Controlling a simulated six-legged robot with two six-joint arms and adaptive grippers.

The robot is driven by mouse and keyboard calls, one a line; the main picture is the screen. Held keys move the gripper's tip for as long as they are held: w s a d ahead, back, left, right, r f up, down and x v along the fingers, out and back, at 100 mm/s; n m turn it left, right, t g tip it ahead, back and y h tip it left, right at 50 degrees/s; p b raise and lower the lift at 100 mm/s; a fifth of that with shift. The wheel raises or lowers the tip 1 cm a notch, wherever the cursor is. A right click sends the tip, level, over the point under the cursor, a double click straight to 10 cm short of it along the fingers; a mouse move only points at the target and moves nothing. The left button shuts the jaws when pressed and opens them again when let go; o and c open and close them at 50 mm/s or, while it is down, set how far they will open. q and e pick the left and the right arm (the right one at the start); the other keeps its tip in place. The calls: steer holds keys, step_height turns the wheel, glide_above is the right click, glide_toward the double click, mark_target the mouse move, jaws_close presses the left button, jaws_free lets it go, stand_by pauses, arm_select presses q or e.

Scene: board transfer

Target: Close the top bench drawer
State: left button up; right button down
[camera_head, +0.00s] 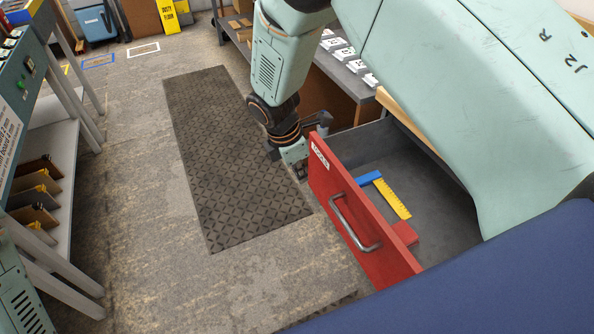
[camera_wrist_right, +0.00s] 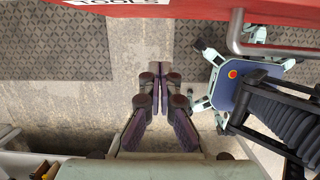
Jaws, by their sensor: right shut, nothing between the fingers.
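The top bench drawer (camera_head: 430,180) stands open, with its grey interior showing. Its red front (camera_head: 375,235) carries a TOOLS label and a metal handle (camera_head: 355,225). My right gripper (camera_head: 299,168) is beside the far end of the red front, on its outer side. In the right wrist view its two dark fingers (camera_wrist_right: 161,75) are together with nothing between them. The red front (camera_wrist_right: 190,9) crosses the top of that view, and the handle (camera_wrist_right: 238,32) is right of the fingers. A gap shows between the fingertips and the front. My left gripper is not in view.
A blue-and-yellow tool (camera_head: 390,195) and a red item (camera_head: 405,232) lie in the drawer. A dark patterned mat (camera_head: 225,150) lies on the floor before it. A shelf rack (camera_head: 65,170) stands at left. The floor between is clear.

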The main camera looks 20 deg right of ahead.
mark_target(321, 183)
steer(key=d+f, duration=0.2)
steer(key=d+f+b, duration=0.1)
steer(key=d+f, duration=0.2)
steer(key=f, duration=0.2)
steer(key=shift+w+d+b, duration=0.3)
steer(key=shift+d+b, duration=0.05)
steer(key=shift+d, duration=0.05)
steer(key=w+d, duration=0.1)
steer(key=d, duration=1.3)
steer(key=shift+d, duration=0.15)
